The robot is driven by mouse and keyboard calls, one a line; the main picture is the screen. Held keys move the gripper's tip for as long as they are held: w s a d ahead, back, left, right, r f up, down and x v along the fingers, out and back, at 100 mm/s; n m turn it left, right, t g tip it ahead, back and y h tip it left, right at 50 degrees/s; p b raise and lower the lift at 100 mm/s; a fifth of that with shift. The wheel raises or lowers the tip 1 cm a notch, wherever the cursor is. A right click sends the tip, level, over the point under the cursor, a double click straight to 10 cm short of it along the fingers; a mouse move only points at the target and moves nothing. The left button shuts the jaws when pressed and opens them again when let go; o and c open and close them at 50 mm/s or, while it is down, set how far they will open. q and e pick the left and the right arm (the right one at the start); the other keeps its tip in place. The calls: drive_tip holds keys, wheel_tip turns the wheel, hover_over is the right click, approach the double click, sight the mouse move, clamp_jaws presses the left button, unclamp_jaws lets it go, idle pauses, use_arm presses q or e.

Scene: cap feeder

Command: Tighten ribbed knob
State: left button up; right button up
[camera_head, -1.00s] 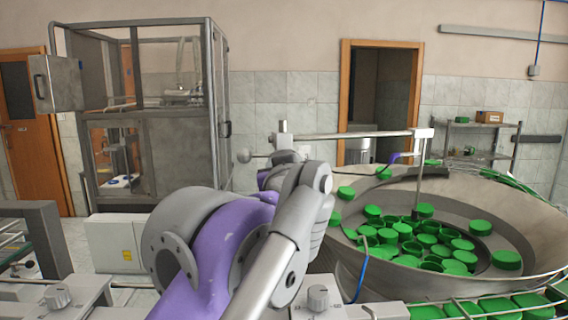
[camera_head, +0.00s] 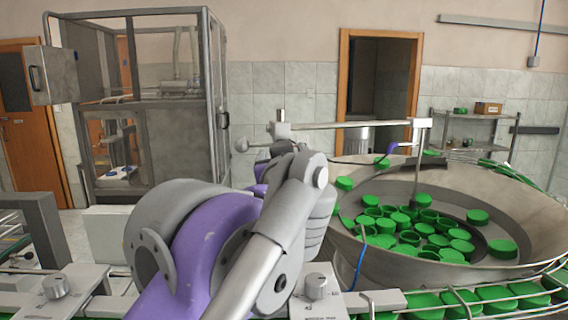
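A grey ribbed knob (camera_head: 316,286) stands upright on a light metal bracket at the bottom centre, just right of my arm. A similar knob (camera_head: 57,286) sits on another bracket at the lower left. A round-ended handle (camera_head: 241,146) and a clamp on a post (camera_head: 281,130) show behind my arm, on the bar over the feeder bowl; the lower part of this clamp is hidden. One purple and grey arm of mine rises through the middle. Its gripper is hidden behind its own links or out of frame. My other gripper does not show.
A wide metal feeder bowl (camera_head: 535,215) with many green caps fills the right. A railed chute (camera_head: 470,302) with green caps runs along the bottom right. A framed glass cabinet (camera_head: 215,120) stands at the back left. A wire shelf (camera_head: 470,120) is at the back right.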

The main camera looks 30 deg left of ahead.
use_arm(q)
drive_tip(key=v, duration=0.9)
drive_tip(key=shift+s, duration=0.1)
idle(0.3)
